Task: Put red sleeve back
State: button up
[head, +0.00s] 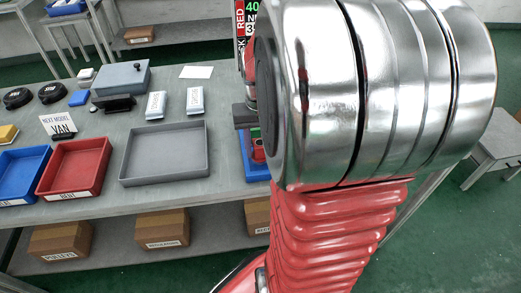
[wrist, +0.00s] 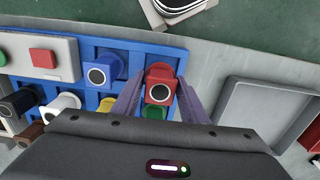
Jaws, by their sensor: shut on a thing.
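The red sleeve (wrist: 159,84), a block with a round dark hole in its end, is between the two purple-grey fingers of my gripper (wrist: 160,94) in the wrist view. My gripper is shut on it. The blue rack (wrist: 190,67) lies behind and around it; I cannot tell whether the sleeve touches it. A blue sleeve (wrist: 101,73) is to its left and a green sleeve (wrist: 153,113) just below it. White (wrist: 64,103) and yellow sleeves stand further left. In the head view my arm hides most of the rack (head: 256,166).
An empty grey tray (head: 165,181), a red bin (head: 101,172) and a blue bin (head: 42,166) stand along the bench's front. A grey toolbox-like case (head: 122,77) is further back.

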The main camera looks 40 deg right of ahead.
jog(key=shift+f, duration=1.05)
jog(key=o, duration=1.5)
jog(key=shift+f, duration=0.1)
jog(key=shift+c, duration=0.2)
notch_tip(320, 180, up, 12)
jog(key=shift+r, duration=0.15)
